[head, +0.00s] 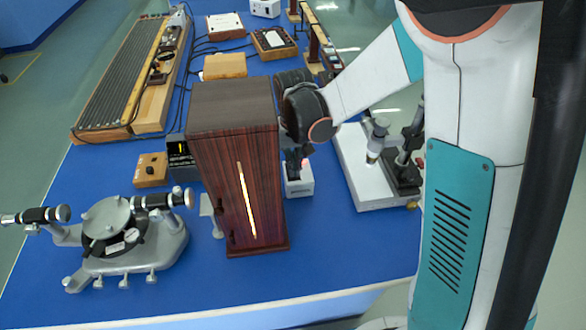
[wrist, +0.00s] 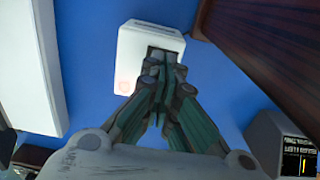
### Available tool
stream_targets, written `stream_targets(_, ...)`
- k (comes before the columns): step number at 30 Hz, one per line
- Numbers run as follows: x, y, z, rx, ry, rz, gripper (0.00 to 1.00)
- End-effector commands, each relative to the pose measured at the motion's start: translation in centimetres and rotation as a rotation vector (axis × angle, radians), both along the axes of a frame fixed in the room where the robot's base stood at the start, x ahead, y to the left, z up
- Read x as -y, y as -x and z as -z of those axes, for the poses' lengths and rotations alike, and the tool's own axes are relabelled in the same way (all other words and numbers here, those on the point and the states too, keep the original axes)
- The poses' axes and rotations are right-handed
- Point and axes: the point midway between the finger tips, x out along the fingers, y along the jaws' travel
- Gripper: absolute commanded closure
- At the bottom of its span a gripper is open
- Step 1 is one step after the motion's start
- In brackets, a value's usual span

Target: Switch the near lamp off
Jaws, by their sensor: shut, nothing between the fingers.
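The tall dark wood housing (head: 215,140) stands on the blue bench, with a bright lit slit (head: 247,200) in its front face. A small white box (head: 299,187) stands to its right, and it also shows in the wrist view (wrist: 135,50). My gripper (head: 294,172) is shut and empty, pointing down at the white box. In the wrist view its fingertips (wrist: 163,62) overlap the dark recess and hide part of it. I cannot tell whether they touch.
A grey spectrometer (head: 165,242) stands at the front left. A white-based instrument (head: 365,170) is close to the right of the white box. A small display unit (head: 179,155) and a wooden box (head: 151,170) are left of the housing.

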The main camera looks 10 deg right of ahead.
Motion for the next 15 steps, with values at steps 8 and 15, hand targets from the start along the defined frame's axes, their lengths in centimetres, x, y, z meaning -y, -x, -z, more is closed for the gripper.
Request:
stream_targets(8,0.00,0.00,0.44,0.000,0.000,0.000,1.00)
stream_targets(15,0.00,0.00,0.76,0.000,0.000,0.000,1.00)
